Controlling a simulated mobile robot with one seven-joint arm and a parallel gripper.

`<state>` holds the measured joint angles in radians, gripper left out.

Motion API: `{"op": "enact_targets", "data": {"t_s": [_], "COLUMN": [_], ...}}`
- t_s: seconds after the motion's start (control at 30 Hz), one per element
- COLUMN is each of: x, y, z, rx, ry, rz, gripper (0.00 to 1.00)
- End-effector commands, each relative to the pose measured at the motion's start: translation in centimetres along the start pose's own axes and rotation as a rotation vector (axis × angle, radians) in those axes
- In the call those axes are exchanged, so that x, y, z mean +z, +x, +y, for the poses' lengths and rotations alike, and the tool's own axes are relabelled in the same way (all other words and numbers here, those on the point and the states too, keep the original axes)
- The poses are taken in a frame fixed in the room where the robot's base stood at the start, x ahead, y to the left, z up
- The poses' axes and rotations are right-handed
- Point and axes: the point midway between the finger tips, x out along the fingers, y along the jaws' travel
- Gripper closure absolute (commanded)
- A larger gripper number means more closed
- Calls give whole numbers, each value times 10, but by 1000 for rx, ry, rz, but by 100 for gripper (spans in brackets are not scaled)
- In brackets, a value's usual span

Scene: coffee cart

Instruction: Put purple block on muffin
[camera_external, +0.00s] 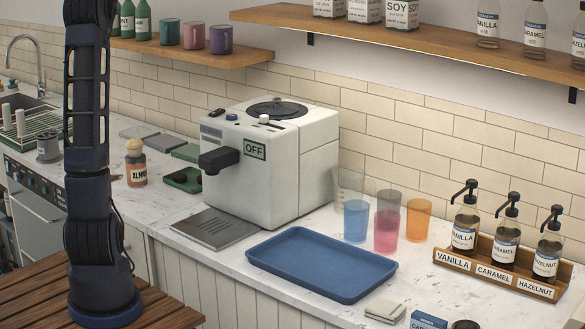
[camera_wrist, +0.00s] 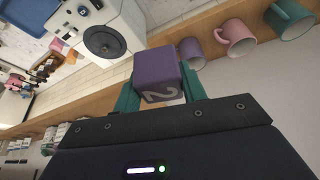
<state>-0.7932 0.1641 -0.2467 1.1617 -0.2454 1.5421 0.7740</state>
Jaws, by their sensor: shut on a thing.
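My gripper (camera_wrist: 158,92) shows in the wrist view with its green fingers shut on a purple block (camera_wrist: 155,75). The block has a pale "2" on the face towards the camera. My arm rises out of the top of the external view, so the gripper and block are out of frame there. I cannot make out a muffin for certain. A beige rounded thing (camera_external: 134,145) sits on top of an orange jar (camera_external: 136,171) labelled "ALMO" on the counter; I cannot tell whether it is a lid or a muffin.
The white coffee machine (camera_external: 268,160) stands mid-counter. A blue tray (camera_external: 322,265) lies empty in front. Coloured cups (camera_external: 387,225) and a syrup rack (camera_external: 495,276) stand to the right. In the wrist view, a shelf with mugs (camera_wrist: 236,38) is close to the held block.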

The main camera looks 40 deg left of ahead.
Motion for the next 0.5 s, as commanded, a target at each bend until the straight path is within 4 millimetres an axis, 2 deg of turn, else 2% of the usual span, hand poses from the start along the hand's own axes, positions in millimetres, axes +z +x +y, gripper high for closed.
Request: {"op": "enact_targets", "data": {"t_s": [0.03, 0.1, 0.2, 0.5], "x": [14, 32, 52, 98], "y": [-6, -13, -22, -41], "z": [-18, -38, -59, -101], "rx": [-14, -30, -47, -85], "ry": [-32, -68, -108, -192], "rz": [0, -1, -2, -3], "gripper": [81, 81, 81, 81]}}
